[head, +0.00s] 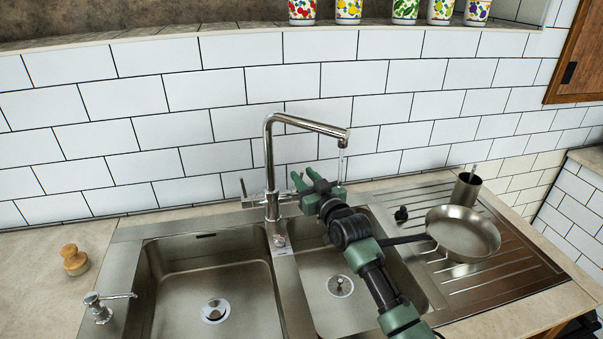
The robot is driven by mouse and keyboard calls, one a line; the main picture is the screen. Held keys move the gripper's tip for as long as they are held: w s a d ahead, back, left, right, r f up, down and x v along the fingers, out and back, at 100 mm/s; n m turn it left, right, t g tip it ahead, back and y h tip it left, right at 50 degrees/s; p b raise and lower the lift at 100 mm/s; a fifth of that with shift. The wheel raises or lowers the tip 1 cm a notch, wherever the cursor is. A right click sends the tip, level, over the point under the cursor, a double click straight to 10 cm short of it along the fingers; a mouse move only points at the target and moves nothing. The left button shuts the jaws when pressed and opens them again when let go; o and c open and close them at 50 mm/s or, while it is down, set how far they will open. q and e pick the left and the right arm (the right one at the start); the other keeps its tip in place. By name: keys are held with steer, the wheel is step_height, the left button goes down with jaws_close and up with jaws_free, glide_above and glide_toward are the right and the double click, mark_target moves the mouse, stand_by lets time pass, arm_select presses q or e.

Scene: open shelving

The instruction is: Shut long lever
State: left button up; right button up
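A chrome faucet (269,165) stands behind the double sink, its spout (310,126) reaching right. A thin stream of water (341,165) falls from the spout's end. A short crossbar sits low on the faucet, with a thin upright lever (243,188) at its left end. The crossbar's right end (289,195) runs up to my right gripper (303,178), and its far part is hidden there. My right gripper's green fingers stand apart just right of the faucet column, and nothing shows between them. I cannot tell if they touch the crossbar. My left gripper is out of view.
Two steel basins (205,253) lie in front of the faucet; my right arm crosses the right one. A soap dispenser (99,306) and a wooden brush (74,260) are at left.

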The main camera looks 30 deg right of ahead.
steer(key=shift+w, duration=0.85)
steer(key=shift+c, duration=0.3)
jaws_close()
stand_by(0.6)
